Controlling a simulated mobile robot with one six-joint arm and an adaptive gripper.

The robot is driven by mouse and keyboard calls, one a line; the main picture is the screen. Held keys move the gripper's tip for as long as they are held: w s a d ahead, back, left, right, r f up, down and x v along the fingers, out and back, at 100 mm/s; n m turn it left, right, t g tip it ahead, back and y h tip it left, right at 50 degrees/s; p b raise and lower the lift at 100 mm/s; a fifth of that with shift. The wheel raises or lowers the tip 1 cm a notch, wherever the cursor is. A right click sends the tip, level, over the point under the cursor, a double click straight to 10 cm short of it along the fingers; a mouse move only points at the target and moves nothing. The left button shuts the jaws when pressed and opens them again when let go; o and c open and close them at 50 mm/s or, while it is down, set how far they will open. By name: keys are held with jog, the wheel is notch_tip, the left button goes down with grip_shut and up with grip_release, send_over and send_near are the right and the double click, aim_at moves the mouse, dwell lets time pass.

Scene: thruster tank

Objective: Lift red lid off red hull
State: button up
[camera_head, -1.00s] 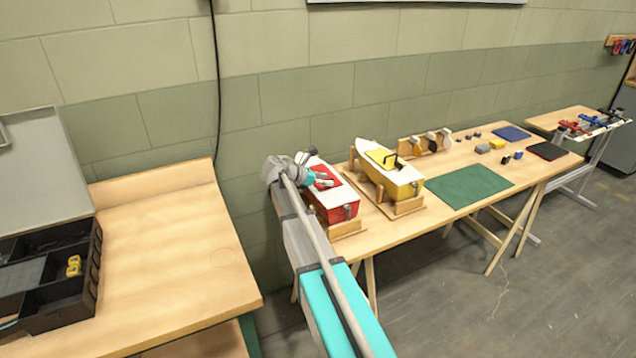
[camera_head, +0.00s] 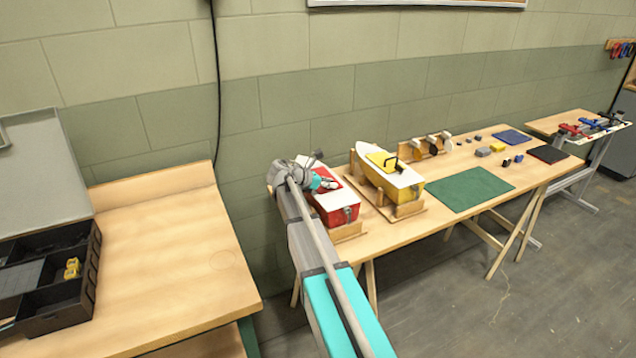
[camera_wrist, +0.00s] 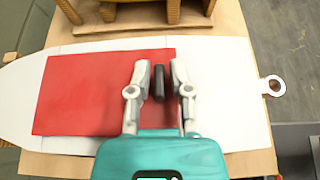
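The red hull (camera_head: 341,216) sits on the near end of the long table, its deck white. The red lid (camera_head: 347,196) lies on that deck, partly hidden by my arm in the head view. In the wrist view the flat red lid (camera_wrist: 85,95) covers part of the white deck (camera_wrist: 225,90), with the pointed bow to the left and a ring at the right end. A black handle (camera_wrist: 158,82) stands on the lid. My gripper (camera_wrist: 160,68) is open over the lid, one finger on each side of the handle with gaps. Finger height is hard to judge.
A yellow hull (camera_head: 405,188) with a yellow lid stands in a wooden cradle close to the right. Beyond it are a green mat (camera_head: 470,188) and several small parts. A left bench (camera_head: 190,265) carries a black compartment box (camera_head: 60,305). The wall is close behind.

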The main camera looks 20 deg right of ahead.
grip_shut()
jog(key=shift+r, duration=0.1)
notch_tip(320, 180, up, 3)
jog(key=p, duration=0.3)
jog(key=s+d+r+p, duration=0.5)
jog(key=d+r+p, duration=0.4)
jog(key=d, duration=0.4)
jog(key=shift+r+p, duration=0.4)
jog(key=shift+p, duration=0.15)
jog(key=shift+s, duration=0.1)
